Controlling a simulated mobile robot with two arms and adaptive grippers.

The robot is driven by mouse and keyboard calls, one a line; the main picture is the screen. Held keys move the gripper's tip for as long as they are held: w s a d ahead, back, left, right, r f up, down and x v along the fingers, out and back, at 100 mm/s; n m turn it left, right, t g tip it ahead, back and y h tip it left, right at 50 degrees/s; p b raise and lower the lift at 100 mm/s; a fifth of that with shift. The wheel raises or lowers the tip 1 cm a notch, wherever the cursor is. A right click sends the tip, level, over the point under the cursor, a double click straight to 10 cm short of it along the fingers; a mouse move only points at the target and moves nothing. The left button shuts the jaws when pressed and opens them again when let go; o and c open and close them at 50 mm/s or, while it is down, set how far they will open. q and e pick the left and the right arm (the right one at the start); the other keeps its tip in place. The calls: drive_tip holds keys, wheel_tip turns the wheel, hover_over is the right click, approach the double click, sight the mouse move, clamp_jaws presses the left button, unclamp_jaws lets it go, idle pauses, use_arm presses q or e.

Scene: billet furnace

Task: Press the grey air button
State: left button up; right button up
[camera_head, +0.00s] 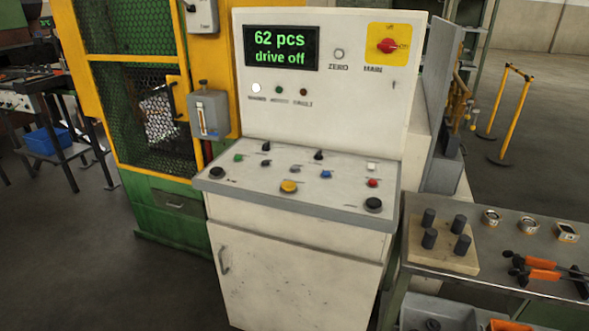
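The control console (318,70) stands in the middle of the view, with a sloped button panel (250,195) below its upright face. A small pale grey button (295,169) sits near the middle of the panel, above a larger yellow button (289,186) and left of a blue button (326,174). Its label is too small to read, so I cannot tell for sure that it is the air button. A whitish square button (372,166) sits at the panel's right, above a red button (373,182). Neither of my grippers is in view.
Large black buttons sit at the panel's left (217,172) and right (373,204) corners. The display (281,48) reads "62 pcs drive off". A red main switch (388,46) is at upper right. A tool table (490,270) stands close on the right.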

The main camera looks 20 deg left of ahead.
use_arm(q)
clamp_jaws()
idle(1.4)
